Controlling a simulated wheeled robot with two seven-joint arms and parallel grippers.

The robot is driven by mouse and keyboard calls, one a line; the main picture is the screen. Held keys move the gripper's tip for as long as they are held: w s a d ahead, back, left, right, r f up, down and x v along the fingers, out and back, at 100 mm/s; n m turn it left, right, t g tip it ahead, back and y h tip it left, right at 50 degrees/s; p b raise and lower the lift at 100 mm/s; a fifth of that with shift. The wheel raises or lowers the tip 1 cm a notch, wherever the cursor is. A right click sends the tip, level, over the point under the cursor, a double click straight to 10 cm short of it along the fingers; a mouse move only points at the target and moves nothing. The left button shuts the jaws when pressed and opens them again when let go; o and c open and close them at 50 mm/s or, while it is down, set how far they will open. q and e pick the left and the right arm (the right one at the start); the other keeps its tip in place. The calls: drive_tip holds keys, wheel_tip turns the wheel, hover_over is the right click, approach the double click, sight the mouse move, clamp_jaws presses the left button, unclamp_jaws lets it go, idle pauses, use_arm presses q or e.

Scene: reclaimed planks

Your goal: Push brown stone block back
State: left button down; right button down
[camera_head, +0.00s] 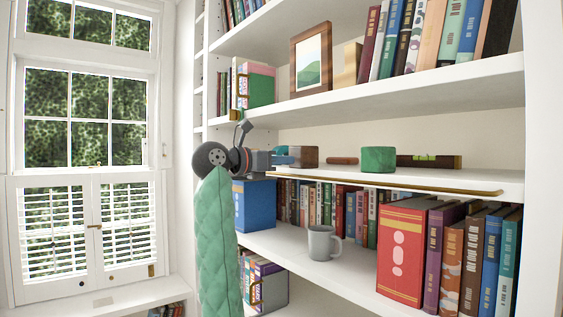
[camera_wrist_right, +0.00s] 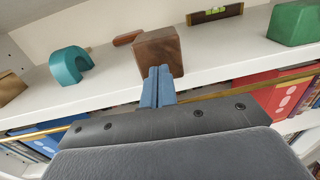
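The brown stone block (camera_head: 310,154) is a squarish brown cube near the front edge of the middle shelf. It also shows in the right wrist view (camera_wrist_right: 158,48), straight ahead of my right gripper. My right gripper (camera_wrist_right: 159,71) has its two blue-grey fingers pressed together, with nothing between them. The fingertips overlap the lower front of the block; I cannot tell whether they touch it. In the head view the gripper (camera_head: 286,160) reaches in from the left at shelf height. My left gripper is not in view.
A teal arch (camera_wrist_right: 70,65) stands left of the block, and a thin reddish-brown piece (camera_wrist_right: 127,37) lies behind it. A spirit level (camera_wrist_right: 214,13) lies further back. A green block (camera_head: 378,159) stands to the right. A brass strip (camera_head: 400,186) runs along the shelf's front edge.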

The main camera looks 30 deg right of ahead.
sight(299, 160)
drive_tip(key=shift+d+b, duration=0.45)
drive_tip(key=shift+d, duration=2.35)
drive_tip(key=shift+a, duration=0.1)
drive_tip(key=shift+a, duration=0.25)
drive_tip(key=shift+a+b, duration=0.55)
drive_tip(key=shift+a, duration=0.95)
